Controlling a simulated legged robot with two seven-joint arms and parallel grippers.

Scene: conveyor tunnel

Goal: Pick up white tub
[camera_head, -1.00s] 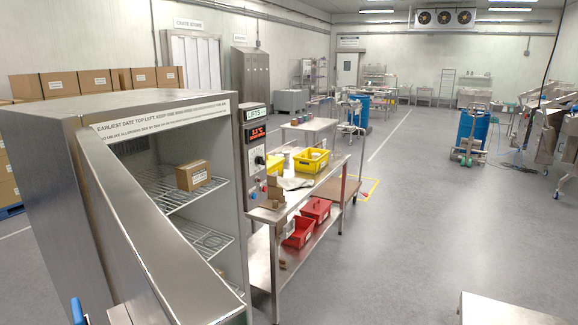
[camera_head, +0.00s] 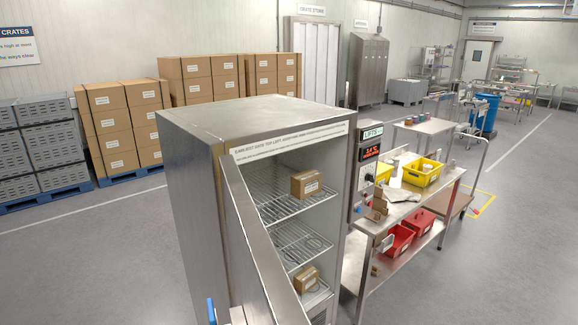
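I cannot make out a white tub for certain. A small white item (camera_head: 396,176) stands beside a yellow bin (camera_head: 422,172) on the steel table (camera_head: 428,200), too small to identify. The steel cabinet (camera_head: 190,190) stands in front of me with its door (camera_head: 250,235) swung open toward me. Inside, one cardboard box (camera_head: 306,184) sits on an upper wire shelf and another box (camera_head: 306,279) sits lower. The open door hides part of the inside. Neither of my grippers is in view.
Red bins (camera_head: 398,241) sit on the table's lower shelf. Stacked cartons (camera_head: 125,125) and grey crates (camera_head: 45,150) on blue pallets stand behind on the left. A blue handle-like part (camera_head: 211,309) shows at the bottom edge. The floor at right (camera_head: 510,260) is clear.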

